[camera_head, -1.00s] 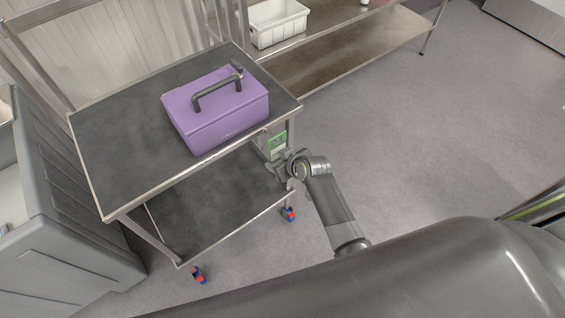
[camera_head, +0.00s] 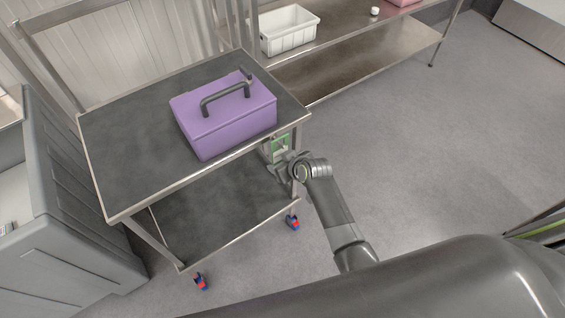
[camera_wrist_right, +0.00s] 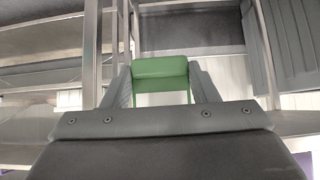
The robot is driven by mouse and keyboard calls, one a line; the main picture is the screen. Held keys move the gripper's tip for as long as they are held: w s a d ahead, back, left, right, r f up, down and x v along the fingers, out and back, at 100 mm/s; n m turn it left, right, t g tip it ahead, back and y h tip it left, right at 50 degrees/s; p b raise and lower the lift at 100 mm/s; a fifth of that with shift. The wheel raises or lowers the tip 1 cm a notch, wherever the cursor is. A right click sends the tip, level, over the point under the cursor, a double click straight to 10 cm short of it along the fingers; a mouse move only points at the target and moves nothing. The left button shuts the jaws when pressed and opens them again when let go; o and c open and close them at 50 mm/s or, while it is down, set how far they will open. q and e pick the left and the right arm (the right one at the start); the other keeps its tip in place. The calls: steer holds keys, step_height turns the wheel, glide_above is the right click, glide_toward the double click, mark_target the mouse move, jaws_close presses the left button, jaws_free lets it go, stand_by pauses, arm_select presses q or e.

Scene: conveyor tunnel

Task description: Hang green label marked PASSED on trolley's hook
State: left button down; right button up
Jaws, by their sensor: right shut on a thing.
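The green label (camera_head: 280,146) is at the near right corner of the trolley (camera_head: 208,218), just below its top edge. Its wording is too small to read. My right gripper (camera_head: 277,163) is shut on the label's lower part. In the right wrist view the green label (camera_wrist_right: 160,73) sits between the two fingers of my right gripper (camera_wrist_right: 160,88). The trolley's hook cannot be made out, so I cannot tell whether the label touches it. My left gripper is not in view.
A purple case (camera_head: 226,119) with a dark handle stands on the trolley's top. A grey bin (camera_head: 75,215) is close on the left. A metal shelf (camera_head: 350,60) with a white crate (camera_head: 290,32) stands behind. The floor at right is clear.

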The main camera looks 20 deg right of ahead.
steer(key=shift+f+b, duration=0.55)
steer(key=shift+f, duration=0.3)
steer(key=o, duration=1.5)
steer(key=shift+c, duration=0.2)
steer(key=shift+r, duration=0.1)
steer(key=v, duration=1.7)
steer(key=shift+s+d+r, duration=0.1)
steer(key=shift+s+r, duration=0.05)
